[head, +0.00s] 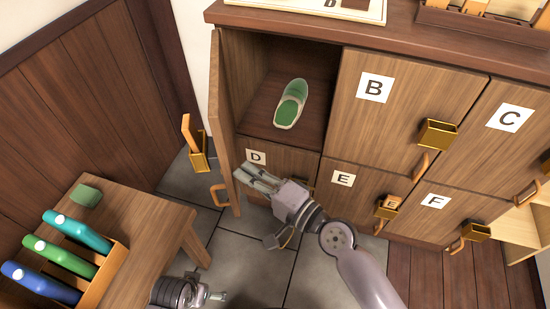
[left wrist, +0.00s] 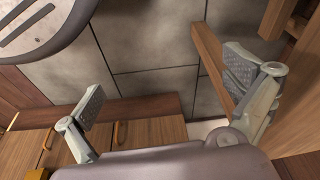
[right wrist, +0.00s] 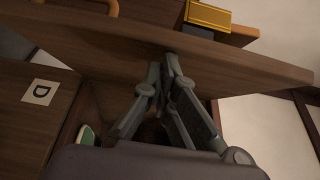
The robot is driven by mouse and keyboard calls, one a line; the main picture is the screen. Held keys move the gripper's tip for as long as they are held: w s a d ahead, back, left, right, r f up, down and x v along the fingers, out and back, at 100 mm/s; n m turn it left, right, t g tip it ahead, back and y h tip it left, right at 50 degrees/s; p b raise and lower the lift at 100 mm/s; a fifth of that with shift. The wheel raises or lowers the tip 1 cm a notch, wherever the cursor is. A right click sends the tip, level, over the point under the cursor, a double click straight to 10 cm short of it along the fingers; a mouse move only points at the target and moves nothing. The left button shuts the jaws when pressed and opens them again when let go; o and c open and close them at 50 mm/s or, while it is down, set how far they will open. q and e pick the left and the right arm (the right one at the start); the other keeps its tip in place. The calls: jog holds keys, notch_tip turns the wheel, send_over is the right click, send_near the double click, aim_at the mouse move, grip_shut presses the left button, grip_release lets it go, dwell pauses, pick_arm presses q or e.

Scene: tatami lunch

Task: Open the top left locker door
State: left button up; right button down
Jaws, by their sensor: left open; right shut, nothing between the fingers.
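The top left locker door (head: 226,125) stands swung wide open to the left, seen nearly edge-on. Its handle (head: 218,196) and gold holder (head: 199,155) are on its outer side. The compartment behind it is exposed, with a green slipper (head: 291,104) on its floor. My right gripper (head: 248,180) is shut and empty, by the door's inner side near its lower free edge. In the right wrist view the fingertips (right wrist: 168,66) are at the door panel (right wrist: 90,42); I cannot tell if they touch. My left gripper (left wrist: 165,105) is open and empty, low beside the bench.
Locker doors B (head: 385,115), D (head: 256,160), E (head: 352,185) and F (head: 430,215) are closed. Tiled floor (head: 320,275) lies clear in front.

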pick_arm(q)
jog(key=s+f+p, duration=0.2)
jog(key=s+f, duration=0.2)
jog(key=f, duration=0.5)
jog(key=shift+s+a+f+g+p, duration=0.25)
jog(key=shift+s+f+g+p, duration=0.05)
jog(key=shift+f+p, duration=0.1)
pick_arm(e)
jog(key=s+a, duration=0.1)
jog(key=a, duration=0.5)
jog(key=shift+s+m+t+h, duration=0.2)
jog(key=shift+m+t+h, duration=0.2)
